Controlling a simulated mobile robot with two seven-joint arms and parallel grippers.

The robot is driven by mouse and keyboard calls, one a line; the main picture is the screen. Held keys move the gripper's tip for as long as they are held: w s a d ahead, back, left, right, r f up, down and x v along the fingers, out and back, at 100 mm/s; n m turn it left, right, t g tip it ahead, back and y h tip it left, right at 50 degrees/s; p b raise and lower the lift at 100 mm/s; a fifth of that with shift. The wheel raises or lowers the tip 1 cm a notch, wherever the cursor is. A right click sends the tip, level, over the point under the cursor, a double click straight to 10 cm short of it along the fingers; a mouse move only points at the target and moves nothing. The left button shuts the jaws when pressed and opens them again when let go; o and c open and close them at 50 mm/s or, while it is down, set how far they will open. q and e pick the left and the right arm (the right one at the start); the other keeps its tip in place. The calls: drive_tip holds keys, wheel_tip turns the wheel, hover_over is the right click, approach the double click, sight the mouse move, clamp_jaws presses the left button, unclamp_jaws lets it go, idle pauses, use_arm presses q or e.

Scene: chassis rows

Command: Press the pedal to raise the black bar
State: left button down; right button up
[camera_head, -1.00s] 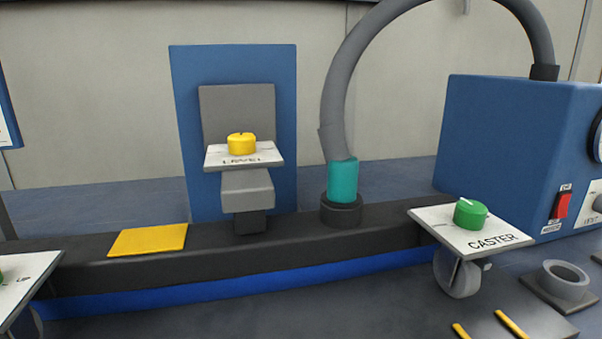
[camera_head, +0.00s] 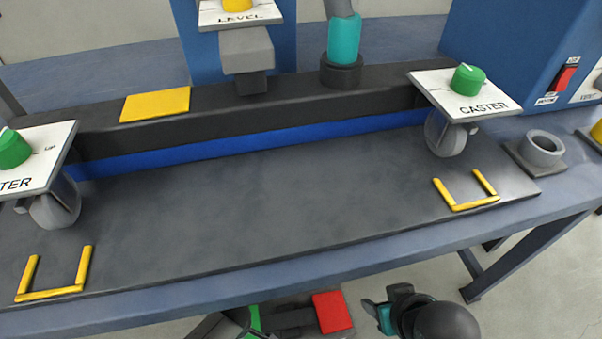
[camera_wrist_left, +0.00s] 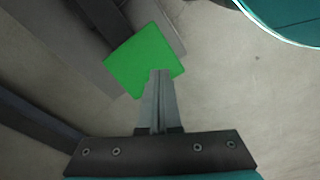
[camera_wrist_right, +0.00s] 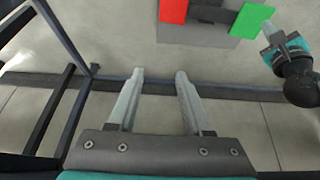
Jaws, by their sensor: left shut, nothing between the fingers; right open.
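The black bar (camera_head: 215,122) runs across the worktable above a blue strip, between the two caster units. A green pedal (camera_head: 255,320) and a red pedal (camera_head: 333,312) are below the table's front edge. My left gripper (camera_wrist_left: 160,73) is shut and empty, its fingertips over the green pedal (camera_wrist_left: 135,62) in the left wrist view; contact cannot be told. The right wrist view also shows the green pedal (camera_wrist_right: 250,20) and red pedal (camera_wrist_right: 173,10). My right gripper (camera_wrist_right: 160,73) is open and empty, apart from both pedals. It shows at the bottom of the head view (camera_head: 368,309).
A yellow pad (camera_head: 155,104) lies on the bar. The left caster plate (camera_head: 45,150) and right caster plate (camera_head: 440,84) have green knobs. Yellow brackets (camera_head: 52,293) mark the front of the table. A grey ring (camera_head: 543,149) stands at the right. The mat's middle is clear.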

drive_tip(key=s+f+g+p, duration=0.1)
drive_tip(key=s+f+p, duration=0.1)
drive_tip(key=f, duration=0.3)
drive_tip(key=s+d+f+g+p, duration=0.1)
drive_tip(key=s+f+p, duration=0.1)
drive_tip(key=f, duration=0.4)
drive_tip(key=shift+d+g+h+p, duration=0.15)
drive_tip(key=shift+g+h+p, duration=0.2)
drive_tip(key=shift+p, duration=0.5)
drive_tip(key=shift+s, duration=0.1)
